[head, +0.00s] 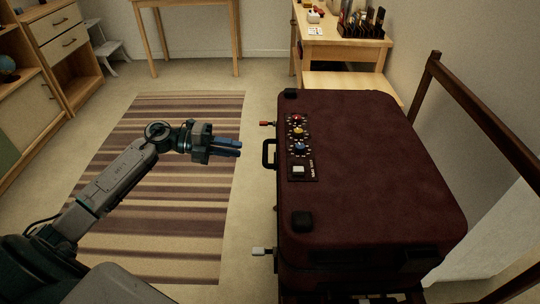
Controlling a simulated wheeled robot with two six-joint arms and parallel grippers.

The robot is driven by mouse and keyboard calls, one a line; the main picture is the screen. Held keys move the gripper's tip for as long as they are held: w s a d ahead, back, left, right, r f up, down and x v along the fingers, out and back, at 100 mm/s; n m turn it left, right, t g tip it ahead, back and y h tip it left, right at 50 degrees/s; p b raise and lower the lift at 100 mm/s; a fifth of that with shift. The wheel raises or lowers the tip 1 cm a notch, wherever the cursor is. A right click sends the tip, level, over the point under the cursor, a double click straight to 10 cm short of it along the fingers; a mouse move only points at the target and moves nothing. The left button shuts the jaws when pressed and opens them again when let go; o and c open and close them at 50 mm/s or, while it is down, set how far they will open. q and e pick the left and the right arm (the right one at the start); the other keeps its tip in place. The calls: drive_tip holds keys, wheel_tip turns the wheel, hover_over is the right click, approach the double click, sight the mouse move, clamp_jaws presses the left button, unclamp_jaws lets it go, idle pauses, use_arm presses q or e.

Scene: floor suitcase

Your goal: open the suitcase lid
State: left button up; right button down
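The dark red suitcase (375,180) stands at the right of the head view, and its lid looks closed. A black handle (267,154) sticks out from its left side. A red-tipped lever (266,123) is above the handle in the picture, and a white-tipped lever (259,251) is near the bottom. A dark panel on top carries red (296,119), yellow (298,132) and blue (299,147) knobs and a white square button (298,170). My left gripper (239,148) is left of the handle, apart from it, with its fingers close together. My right gripper is not in view.
A striped rug (165,200) lies under my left arm. A wooden desk (340,40) with small items stands behind the suitcase. A dark wooden frame (480,120) is close on the right. Wooden cabinets (60,50) stand at the left. Bare floor shows between rug and suitcase.

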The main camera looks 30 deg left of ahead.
sight(265, 151)
use_arm(q)
drive_tip(key=x, duration=0.9)
drive_tip(key=shift+w+d, duration=0.1)
drive_tip(key=shift+d, duration=0.15)
clamp_jaws()
